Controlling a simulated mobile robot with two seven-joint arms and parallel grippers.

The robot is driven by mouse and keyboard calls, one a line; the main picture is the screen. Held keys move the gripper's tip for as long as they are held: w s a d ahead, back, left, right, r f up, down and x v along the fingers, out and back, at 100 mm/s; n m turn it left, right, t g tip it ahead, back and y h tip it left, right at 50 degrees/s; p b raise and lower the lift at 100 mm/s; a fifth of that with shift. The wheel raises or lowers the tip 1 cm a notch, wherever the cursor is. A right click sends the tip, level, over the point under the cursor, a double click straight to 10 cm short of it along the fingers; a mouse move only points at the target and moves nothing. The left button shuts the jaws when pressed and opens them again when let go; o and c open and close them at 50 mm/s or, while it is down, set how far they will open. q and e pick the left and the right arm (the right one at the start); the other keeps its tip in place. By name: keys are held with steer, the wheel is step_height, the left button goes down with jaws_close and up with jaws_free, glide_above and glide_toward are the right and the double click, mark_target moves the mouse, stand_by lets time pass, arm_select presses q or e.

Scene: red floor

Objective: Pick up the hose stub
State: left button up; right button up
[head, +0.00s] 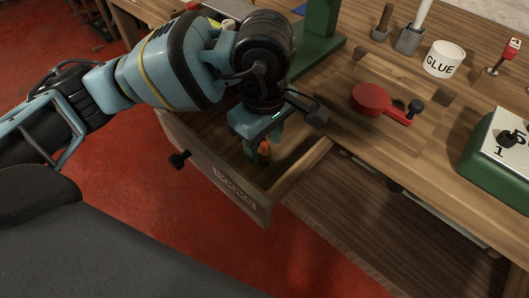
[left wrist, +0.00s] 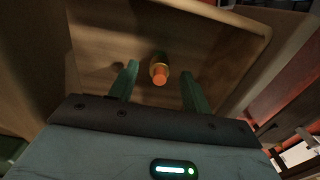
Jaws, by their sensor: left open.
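The hose stub (head: 264,150) is a small piece with an orange end and a dark green body. It is inside the open wooden drawer (head: 226,178). In the left wrist view the hose stub (left wrist: 159,71) shows its orange end toward the camera, with a yellowish band behind it. My left gripper (head: 261,155) reaches down into the drawer with its green fingers open. In the left wrist view the left gripper (left wrist: 157,78) has one finger on each side of the stub, with a visible gap to each. My right gripper is not in view.
The drawer walls stand close around the left gripper. On the workbench (head: 345,110) are a red paddle-shaped thing (head: 372,99), a white glue pot (head: 442,59), a green box with a white top (head: 500,150) and a green stand (head: 318,45). Red floor lies below.

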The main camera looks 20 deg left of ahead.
mark_target(265, 144)
arm_select(q)
steer(key=shift+f, duration=1.6)
jaws_close()
steer(key=shift+r, duration=0.15)
step_height(265, 144, up, 10)
steer(key=shift+f+p, duration=0.15)
steer(key=shift+p, duration=0.3)
